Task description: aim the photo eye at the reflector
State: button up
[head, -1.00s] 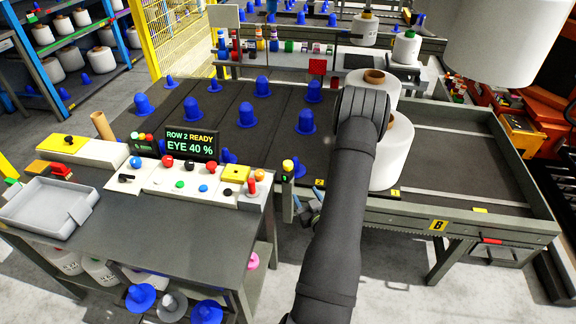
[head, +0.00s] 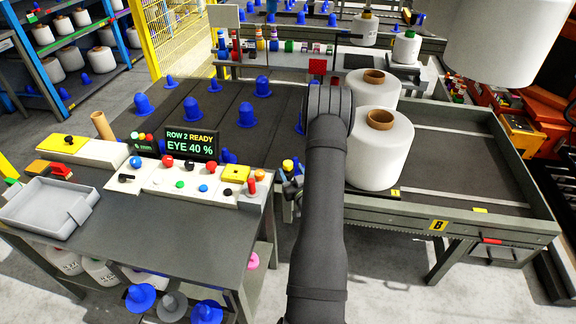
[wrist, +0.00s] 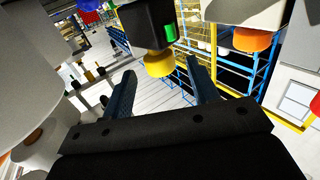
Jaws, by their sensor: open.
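The photo eye, a small dark housing with a yellow knob (head: 288,165), stands at the right end of the control desk in the head view. In the wrist view its black box (wrist: 148,24) has a green face, and the yellow knob (wrist: 158,63) lies ahead, between the lines of my fingers. My gripper (wrist: 162,86) is open, with nothing between the fingers; I cannot tell if they touch the knob. In the head view my gripper (head: 292,188) is mostly hidden beside the photo eye. The display (head: 190,144) reads "EYE 40 %".
White yarn bobbins (head: 378,150) stand close right of my arm. Blue cones (head: 246,115) stand on the dark table. The desk (head: 150,215) carries buttons, a yellow block (head: 235,174) and a grey tray (head: 92,207). The right bay (head: 455,160) is largely clear.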

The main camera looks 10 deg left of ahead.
aim_at(291, 168)
jog(key=shift+x, duration=2.15)
jog(key=c, duration=0.9)
jog(key=shift+c, duration=0.2)
jog(key=shift+d+y, duration=0.1)
jog(key=shift+y, duration=0.2)
jog(key=shift+n+g+y, duration=1.3)
jog(key=shift+n+y, duration=0.1)
jog(key=shift+y, duration=0.1)
jog(key=o, duration=0.9)
